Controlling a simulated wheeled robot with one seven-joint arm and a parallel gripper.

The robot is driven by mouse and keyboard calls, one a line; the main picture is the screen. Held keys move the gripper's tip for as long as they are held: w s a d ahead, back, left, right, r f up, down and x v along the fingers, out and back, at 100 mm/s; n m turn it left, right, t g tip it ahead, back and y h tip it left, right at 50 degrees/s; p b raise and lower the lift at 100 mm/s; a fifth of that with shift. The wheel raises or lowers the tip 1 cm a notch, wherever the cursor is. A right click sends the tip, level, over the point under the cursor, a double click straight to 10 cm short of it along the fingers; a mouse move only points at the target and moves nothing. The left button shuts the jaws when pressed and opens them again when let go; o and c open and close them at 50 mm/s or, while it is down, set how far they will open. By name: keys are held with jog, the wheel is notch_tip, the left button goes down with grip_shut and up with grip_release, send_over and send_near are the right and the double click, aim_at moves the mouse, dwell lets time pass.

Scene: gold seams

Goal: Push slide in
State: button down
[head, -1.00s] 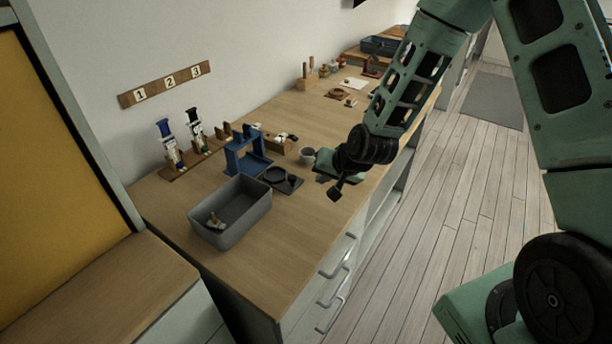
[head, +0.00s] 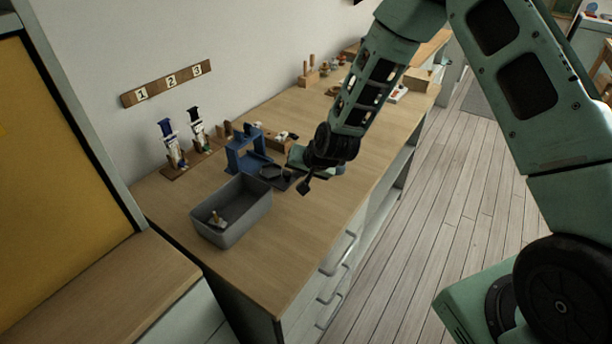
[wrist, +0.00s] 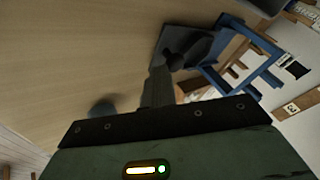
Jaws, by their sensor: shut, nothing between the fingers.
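A blue frame (head: 246,150) stands on the worktop, and it also shows in the wrist view (wrist: 240,62). A dark flat slide plate (head: 268,173) with a round dark part on it sticks out from the frame's front. In the wrist view the dark plate (wrist: 188,40) lies just beyond my fingers, with a dark knob-like part near their tips. My gripper (head: 288,174) is shut and empty, low beside the plate's outer end. Its narrow shut fingers (wrist: 159,84) point at the plate in the wrist view. I cannot tell whether they touch it.
A grey bin (head: 256,216) with a small item inside stands in front of the frame. Two watch-like items on stands (head: 172,145) are at the wall below a 1-2-3 board (head: 170,82). Small wooden items are behind the frame. The worktop's front right is clear.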

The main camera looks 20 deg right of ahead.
aim_at(267, 164)
jog(key=w+a, duration=0.1)
jog(key=w, duration=0.1)
jog(key=w+a, duration=0.3)
jog(key=w, duration=0.1)
jog(key=shift+w+a, duration=0.25)
jog(key=shift+a, duration=0.15)
jog(key=shift+w+a+r, duration=0.1)
jog(key=shift+w+a, duration=0.2)
jog(key=shift+w, duration=0.15)
